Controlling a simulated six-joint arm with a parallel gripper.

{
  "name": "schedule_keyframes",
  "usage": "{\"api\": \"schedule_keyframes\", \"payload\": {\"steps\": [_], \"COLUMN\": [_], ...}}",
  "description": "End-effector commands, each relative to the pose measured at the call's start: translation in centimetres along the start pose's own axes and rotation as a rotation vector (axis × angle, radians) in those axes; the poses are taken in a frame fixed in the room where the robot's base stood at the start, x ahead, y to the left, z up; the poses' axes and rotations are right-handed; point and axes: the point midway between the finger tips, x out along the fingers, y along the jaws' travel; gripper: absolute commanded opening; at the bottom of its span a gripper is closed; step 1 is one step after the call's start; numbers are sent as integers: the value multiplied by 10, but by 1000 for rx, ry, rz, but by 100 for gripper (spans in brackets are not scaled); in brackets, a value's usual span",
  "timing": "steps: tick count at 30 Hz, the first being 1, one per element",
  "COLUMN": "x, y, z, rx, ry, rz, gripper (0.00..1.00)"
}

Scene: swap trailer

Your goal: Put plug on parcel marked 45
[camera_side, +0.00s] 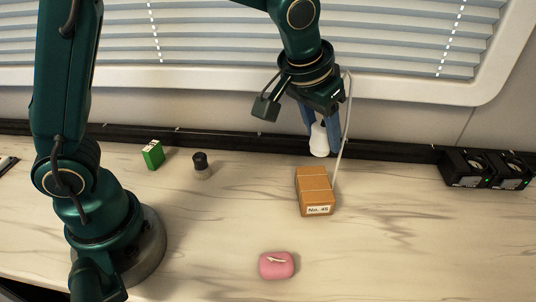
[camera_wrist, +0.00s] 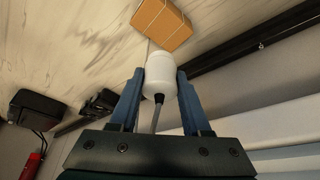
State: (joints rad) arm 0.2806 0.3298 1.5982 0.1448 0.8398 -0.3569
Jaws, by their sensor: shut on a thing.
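The plug (camera_side: 319,141) is a white rounded body with a pale cable. My gripper (camera_side: 322,128) is shut on it and holds it in the air, above and behind the parcel. The plug also shows between the blue fingers in the wrist view (camera_wrist: 159,75), with its cable running back toward the palm. The parcel (camera_side: 313,187) is a brown box marked "No. 45" on its front face, lying on the worktop. Its top shows in the wrist view (camera_wrist: 163,22), just beyond the plug. The plug appears apart from the parcel.
A pink case (camera_side: 276,265) lies in front of the parcel. A green box (camera_side: 153,154) and a dark-capped jar (camera_side: 201,164) stand to the left. Black fan-like units (camera_side: 485,168) sit at the right by the wall. The worktop (camera_side: 420,240) right of the parcel is clear.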

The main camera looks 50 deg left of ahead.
Motion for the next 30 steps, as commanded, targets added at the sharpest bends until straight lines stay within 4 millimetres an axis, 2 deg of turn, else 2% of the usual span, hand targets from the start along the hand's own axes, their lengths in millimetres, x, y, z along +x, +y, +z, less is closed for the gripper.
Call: {"api": "schedule_keyframes", "payload": {"steps": [3,15,29,30], "x": [21,64,72,72], "y": [0,0,0,0], "z": [10,27,30,29], "rx": [1,1,0,0], "ry": [-7,-3,-1,0], "rz": [-1,-1,0,0], "gripper": [0,0,0,59]}}
